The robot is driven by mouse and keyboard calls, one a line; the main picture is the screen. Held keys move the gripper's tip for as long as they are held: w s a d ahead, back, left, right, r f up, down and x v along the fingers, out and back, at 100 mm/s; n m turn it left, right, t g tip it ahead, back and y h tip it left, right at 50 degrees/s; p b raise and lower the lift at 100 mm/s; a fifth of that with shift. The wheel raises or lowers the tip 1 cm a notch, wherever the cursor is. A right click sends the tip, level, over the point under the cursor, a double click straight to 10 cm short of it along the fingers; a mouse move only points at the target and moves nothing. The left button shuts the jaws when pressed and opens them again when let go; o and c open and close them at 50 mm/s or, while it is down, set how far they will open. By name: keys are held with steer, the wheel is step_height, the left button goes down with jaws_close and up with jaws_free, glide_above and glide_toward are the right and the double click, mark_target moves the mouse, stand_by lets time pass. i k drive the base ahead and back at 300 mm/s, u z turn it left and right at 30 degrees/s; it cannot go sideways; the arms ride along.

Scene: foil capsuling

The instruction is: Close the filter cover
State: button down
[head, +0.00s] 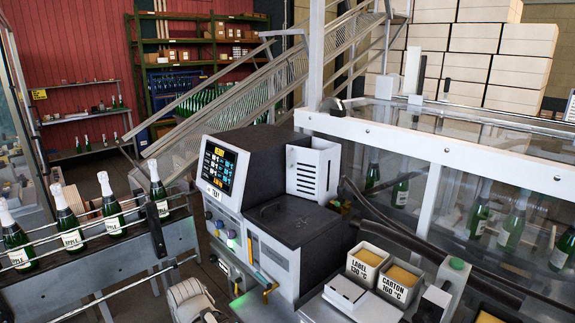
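A grey and black machine (265,245) with a lit display (219,167) stands in the middle of the head view. A white slotted panel (313,172) stands upright behind its dark flat top; it looks like a vent or filter cover, but I cannot tell for sure. A dark lid with a handle (290,218) lies flat on the machine's top, in front of the panel. I cannot tell which of these is the filter cover, nor see a hinge or latch. A pale rounded part shows at the bottom edge, perhaps of my arm. No gripper fingers can be made out.
Bottles stand on a railed conveyor (110,262) at the left. Two labelled bins, LABEL (364,268) and CARTON (398,284), sit right of the machine. Dark hoses (400,232) run behind them. A glazed enclosure (470,160) with bottles fills the right.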

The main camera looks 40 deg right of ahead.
mark_target(303, 164)
steer(key=k, duration=0.45)
steer(key=z, duration=0.75)
steer(key=i, duration=0.7)
steer(key=u, duration=0.2)
